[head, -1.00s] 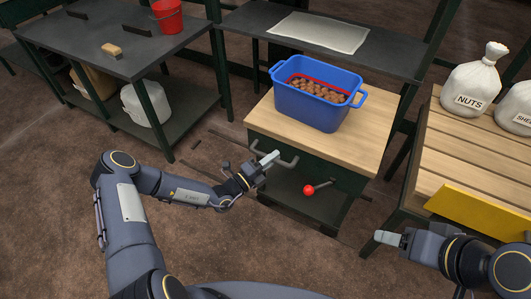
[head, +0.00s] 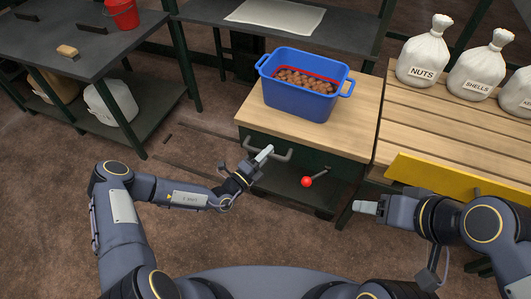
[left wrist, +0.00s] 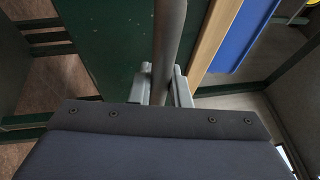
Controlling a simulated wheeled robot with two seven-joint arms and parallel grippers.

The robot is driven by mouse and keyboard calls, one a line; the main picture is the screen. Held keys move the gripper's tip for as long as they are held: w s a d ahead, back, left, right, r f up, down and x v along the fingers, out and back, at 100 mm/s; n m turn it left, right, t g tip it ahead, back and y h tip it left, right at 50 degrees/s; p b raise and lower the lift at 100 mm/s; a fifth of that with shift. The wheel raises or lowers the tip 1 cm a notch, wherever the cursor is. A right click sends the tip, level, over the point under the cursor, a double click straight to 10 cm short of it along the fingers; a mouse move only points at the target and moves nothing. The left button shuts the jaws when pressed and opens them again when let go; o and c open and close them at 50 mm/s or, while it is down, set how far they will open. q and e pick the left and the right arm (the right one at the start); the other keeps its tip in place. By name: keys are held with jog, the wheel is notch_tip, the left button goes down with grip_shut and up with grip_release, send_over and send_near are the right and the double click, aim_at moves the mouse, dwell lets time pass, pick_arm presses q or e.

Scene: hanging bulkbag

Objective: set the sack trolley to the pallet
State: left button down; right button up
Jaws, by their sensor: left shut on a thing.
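The sack trolley has a wooden top (head: 345,130), a dark green body and a grey bar handle (head: 284,156) on its near side. My left gripper (head: 262,154) is shut on the left part of this handle. The left wrist view shows the bar (left wrist: 170,40) running between the fingers (left wrist: 160,88), beside the green panel (left wrist: 112,45). The slatted wooden pallet (head: 405,125) lies right of the trolley, their edges close together; I cannot tell whether they touch. My right gripper (head: 366,207) hangs before the pallet's near left corner, holding nothing visible; its jaw gap is unclear.
A blue tub (head: 295,102) of nuts stands on the trolley. A red-knobbed lever (head: 307,182) sticks out below the handle. Several white sacks (head: 424,55) stand on the pallet, with a yellow board (head: 440,180) along its near edge. Open floor lies left of the trolley.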

pick_arm(q)
jog(key=c, duration=1.4)
grip_release()
jog(key=shift+s+d, duration=0.2)
jog(key=shift+d, duration=0.2)
jog(key=shift+o, duration=0.2)
jog(key=shift+a, duration=0.1)
jog(key=shift+s+a, duration=0.1)
jog(key=shift+a, duration=0.15)
jog(key=v, duration=0.7)
jog(key=shift+p, duration=0.35)
jog(key=shift+s, duration=0.15)
